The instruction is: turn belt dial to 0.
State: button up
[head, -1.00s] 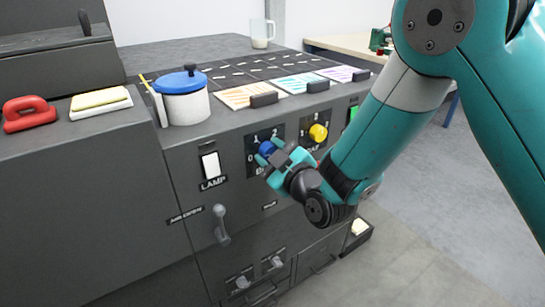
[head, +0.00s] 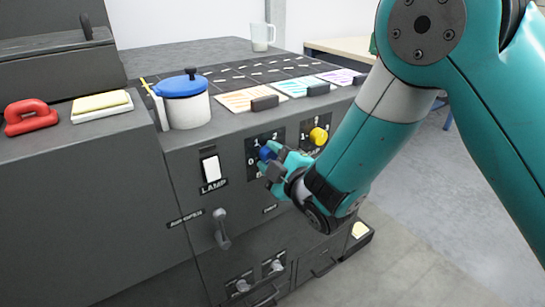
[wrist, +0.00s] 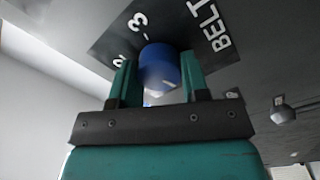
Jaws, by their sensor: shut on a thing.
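The belt dial is a blue round knob (head: 267,152) on a dark plate marked with numbers on the machine's front. In the wrist view the blue knob (wrist: 160,68) sits between my two teal fingers, beside the word BELT and the number 3. My gripper (head: 272,160) is shut on the knob, with a finger on each side. In the head view the 0, 1 and 2 marks show around the knob, while the gripper hides the lower right of the plate. I cannot tell clearly which number the knob's pointer faces.
A yellow dial (head: 318,136) is close to the right of the belt dial. The white LAMP switch (head: 211,167) is to its left, with a grey lever (head: 221,229) below. A blue-lidded white pot (head: 185,98) stands on the top edge above.

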jog(key=shift+f, duration=0.1)
jog(key=o, duration=0.9)
jog(key=shift+b+v, duration=8.7)
jog(key=shift+b, duration=3.85)
